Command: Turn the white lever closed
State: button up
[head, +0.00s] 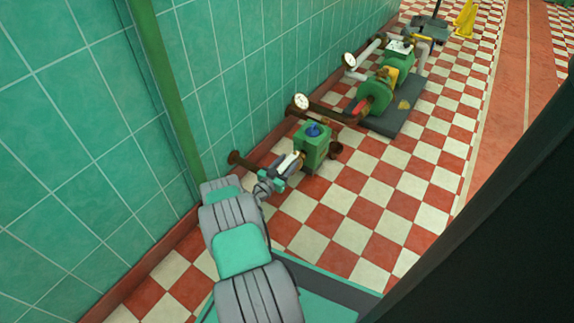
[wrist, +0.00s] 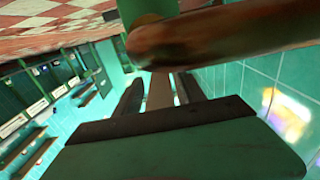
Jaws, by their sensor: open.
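The white lever (head: 289,160) shows as a small pale bar beside the green valve body (head: 314,150) with a blue knob on top, low along the tiled wall in the head view. My gripper (head: 277,177) is right at the lever, at the end of my outstretched arm. In the wrist view my gripper (wrist: 159,84) has its dark fingers apart, with a pale brownish strip between them. This strip looks like the lever in shade, but I cannot tell whether either finger touches it. Part of the lever is hidden by my gripper in the head view.
A copper pipe (wrist: 225,38) crosses close in front of my fingers in the wrist view. A gauge (head: 301,101) and a green pump (head: 375,95) on a dark base stand farther along the wall. Checkered floor (head: 360,205) is open to the right.

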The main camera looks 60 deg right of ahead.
grip_shut()
dwell(0.5)
dwell(0.9)
